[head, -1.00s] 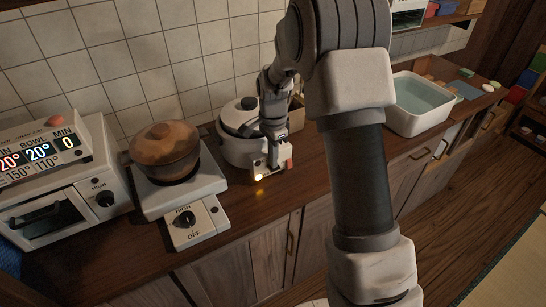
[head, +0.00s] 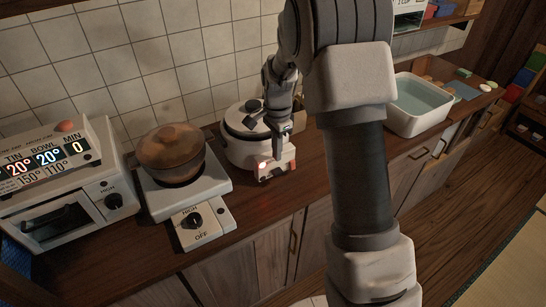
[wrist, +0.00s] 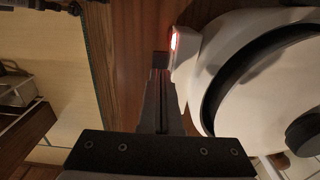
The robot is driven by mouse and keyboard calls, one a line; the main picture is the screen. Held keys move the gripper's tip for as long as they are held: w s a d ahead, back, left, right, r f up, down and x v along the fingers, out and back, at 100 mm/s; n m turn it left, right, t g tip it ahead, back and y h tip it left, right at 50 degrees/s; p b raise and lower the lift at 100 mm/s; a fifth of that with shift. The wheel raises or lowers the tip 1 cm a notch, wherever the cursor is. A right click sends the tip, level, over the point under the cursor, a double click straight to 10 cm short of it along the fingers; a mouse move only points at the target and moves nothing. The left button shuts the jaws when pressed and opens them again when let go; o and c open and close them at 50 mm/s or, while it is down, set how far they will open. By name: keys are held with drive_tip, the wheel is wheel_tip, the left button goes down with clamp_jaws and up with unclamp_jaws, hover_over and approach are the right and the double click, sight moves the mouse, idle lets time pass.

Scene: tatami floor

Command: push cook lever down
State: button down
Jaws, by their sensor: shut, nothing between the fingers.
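The rice cooker (head: 240,150) is white and round with a dark-rimmed lid and black knob. It stands on the wooden counter, and part of it also shows in the wrist view (wrist: 235,60). Its front box (head: 275,168) carries a lamp (head: 263,165) that glows red; the lamp also shows in the wrist view (wrist: 174,42). My gripper (head: 279,160) is shut and empty, pointing down at the front box. In the wrist view its fingertips (wrist: 160,60) are right beside the box. The cook lever is hidden or too small to make out, so contact with it cannot be told.
A brown lidded pot (head: 170,150) sits on a stove with a knob to the left. A toaster oven (head: 70,185) with a display stands further left. A white basin of water (head: 420,105) is to the right. Bare counter lies in front of the cooker.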

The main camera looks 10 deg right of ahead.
wheel_tip(320, 180, up, 9)
drive_tip(key=shift+f, duration=0.2)
idle(0.4)
drive_tip(key=s+r+n+t, duration=0.3)
drive_tip(key=s+r+n, duration=0.4)
drive_tip(key=s+r, duration=0.55)
drive_tip(key=s+n+t, duration=0.2)
drive_tip(key=s+n, duration=0.5)
drive_tip(key=s, duration=0.8)
drive_tip(key=shift+a+f+t, duration=0.3)
drive_tip(key=shift+a, duration=0.05)
